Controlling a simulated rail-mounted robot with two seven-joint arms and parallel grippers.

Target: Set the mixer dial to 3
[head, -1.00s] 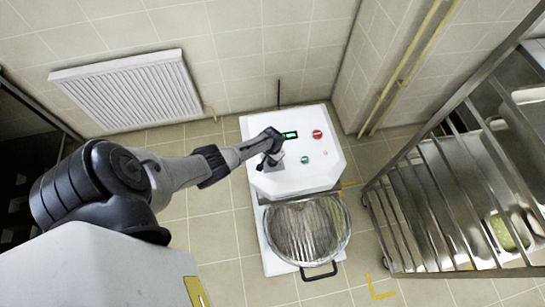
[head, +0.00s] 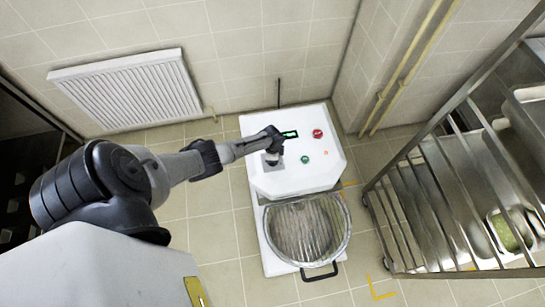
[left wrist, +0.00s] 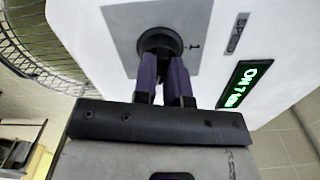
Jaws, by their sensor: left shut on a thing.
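The white mixer (head: 300,177) stands against the wall, with a grey dial panel (head: 266,160) on its top. My left gripper (head: 273,157) is over this panel and hides most of the dial in the head view. In the left wrist view, the round black dial (left wrist: 160,40) sits on the grey panel (left wrist: 122,25), and my left gripper (left wrist: 166,78) is shut on it. A small mark like a 1 shows beside the dial; its setting cannot be told. A lit green display (left wrist: 245,85) is beside the SPEED label (left wrist: 238,33). My right gripper is not in view.
A red button (head: 317,133) and a green button (head: 305,159) are on the mixer top. A bowl under a wire guard (head: 307,231) is at its front. A metal rack (head: 445,190) stands at the right, and a radiator (head: 128,88) is on the wall.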

